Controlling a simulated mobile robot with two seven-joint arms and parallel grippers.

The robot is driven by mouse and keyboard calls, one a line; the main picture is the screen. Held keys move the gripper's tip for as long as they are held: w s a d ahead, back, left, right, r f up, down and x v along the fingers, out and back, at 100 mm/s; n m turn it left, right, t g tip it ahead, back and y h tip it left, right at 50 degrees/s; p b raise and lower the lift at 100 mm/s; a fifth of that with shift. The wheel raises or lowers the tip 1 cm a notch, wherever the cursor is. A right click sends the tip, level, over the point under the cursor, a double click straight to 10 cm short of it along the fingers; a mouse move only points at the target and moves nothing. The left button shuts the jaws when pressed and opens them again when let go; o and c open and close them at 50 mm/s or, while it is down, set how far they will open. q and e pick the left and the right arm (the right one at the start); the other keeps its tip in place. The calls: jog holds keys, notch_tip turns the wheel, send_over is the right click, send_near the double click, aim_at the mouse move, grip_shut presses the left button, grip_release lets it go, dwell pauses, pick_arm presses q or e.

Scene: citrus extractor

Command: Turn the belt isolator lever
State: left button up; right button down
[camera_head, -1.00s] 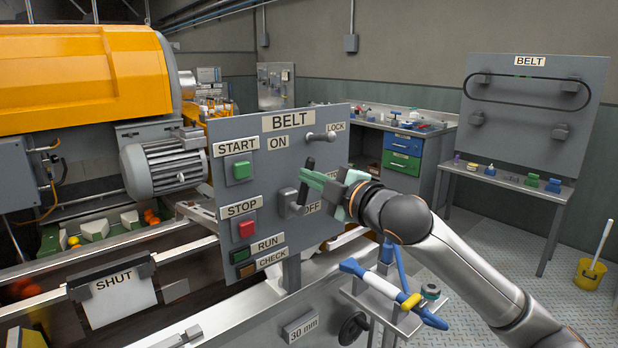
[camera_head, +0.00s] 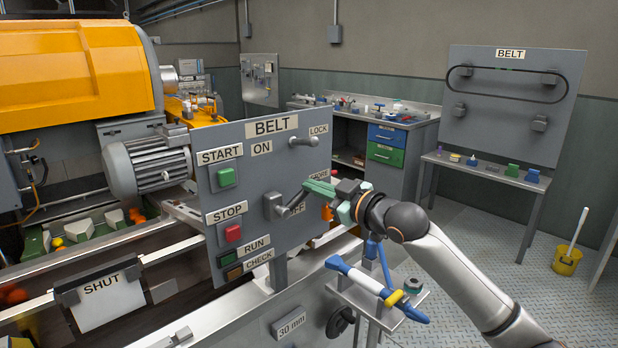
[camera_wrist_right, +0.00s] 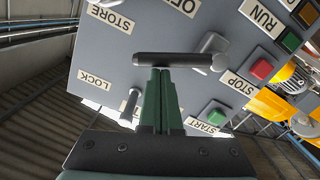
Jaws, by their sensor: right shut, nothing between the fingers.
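The belt isolator lever (camera_head: 292,202) is a dark bar on a grey hub at the middle of the grey BELT panel (camera_head: 282,155). It slants up and to the right from the hub, between the ON and OFF labels. In the right wrist view the dark bar (camera_wrist_right: 180,60) lies across just beyond the fingertips, its hub to the right. My right gripper (camera_head: 308,187) is shut and empty, its green fingers (camera_wrist_right: 160,80) side by side at the bar. They look in contact with it, but I cannot be sure. The OFF label is partly hidden. My left gripper is out of view.
A lever-like knob (camera_head: 303,141) sits beside the LOCK label. Green START (camera_head: 226,177) and red STOP (camera_head: 232,233) buttons are on the panel's left. A small stand with a blue and white tool (camera_head: 360,277) is below my right arm.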

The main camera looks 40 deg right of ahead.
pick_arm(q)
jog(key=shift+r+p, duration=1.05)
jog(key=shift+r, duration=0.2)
pick_arm(e)
jog(key=shift+d+f+m+y, duration=0.15)
jog(key=shift+d+f+m, duration=0.25)
jog(key=shift+f+m, duration=0.55)
jog(key=shift+d+f+m+y, duration=0.15)
jog(key=shift+d+f+m, duration=0.25)
jog(key=shift+m, duration=0.95)
jog(key=shift+f, duration=0.1)
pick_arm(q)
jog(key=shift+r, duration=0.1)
